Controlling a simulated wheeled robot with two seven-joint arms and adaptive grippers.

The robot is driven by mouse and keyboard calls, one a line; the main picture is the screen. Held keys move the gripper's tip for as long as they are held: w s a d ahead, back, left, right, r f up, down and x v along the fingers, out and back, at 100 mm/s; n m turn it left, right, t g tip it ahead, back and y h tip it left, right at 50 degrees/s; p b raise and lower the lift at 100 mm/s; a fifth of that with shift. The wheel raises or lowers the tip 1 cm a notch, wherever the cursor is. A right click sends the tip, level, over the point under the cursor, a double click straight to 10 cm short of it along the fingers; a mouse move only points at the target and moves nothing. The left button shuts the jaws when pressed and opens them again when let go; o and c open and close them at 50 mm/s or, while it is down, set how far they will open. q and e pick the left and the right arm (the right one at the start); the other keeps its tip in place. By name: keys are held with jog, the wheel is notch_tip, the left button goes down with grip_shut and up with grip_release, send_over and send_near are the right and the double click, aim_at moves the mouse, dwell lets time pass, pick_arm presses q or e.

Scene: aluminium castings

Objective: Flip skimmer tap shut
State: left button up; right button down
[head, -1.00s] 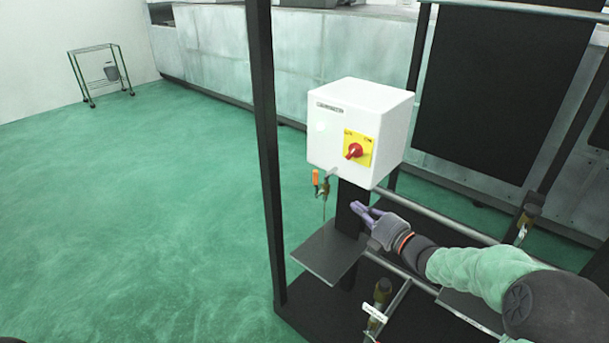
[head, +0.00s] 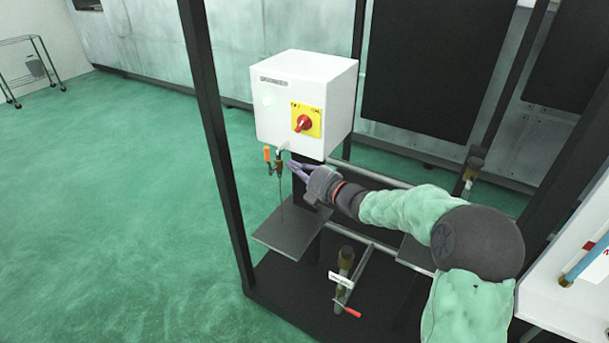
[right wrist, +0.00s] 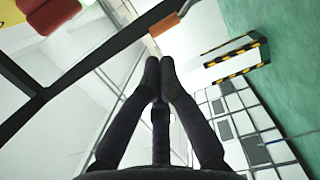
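A small brass tap (head: 276,168) hangs under the lower left of the white box (head: 300,105). Its orange lever (head: 267,154) stands upright at the tap's left. My right gripper (head: 289,166) is just right of the tap, its purple fingers pointing at it. In the right wrist view the fingertips (right wrist: 160,68) are together with nothing visible between them. The orange lever (right wrist: 165,26) shows just beyond them, apart from the tips. Whether a finger touches the tap body is unclear. My left gripper is not in view.
The box has a red rotary switch (head: 303,123) on a yellow plate. A grey plate (head: 291,231) lies below the tap. A black post (head: 212,140) stands left. A second valve with a red handle (head: 347,311) and a white tag sits lower. Open green floor lies left.

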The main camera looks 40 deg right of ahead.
aim_at(268, 152)
jog(key=w+a+b, duration=0.1)
jog(key=w, duration=0.6)
jog(key=shift+w+a, duration=0.2)
jog(key=shift+w, duration=0.05)
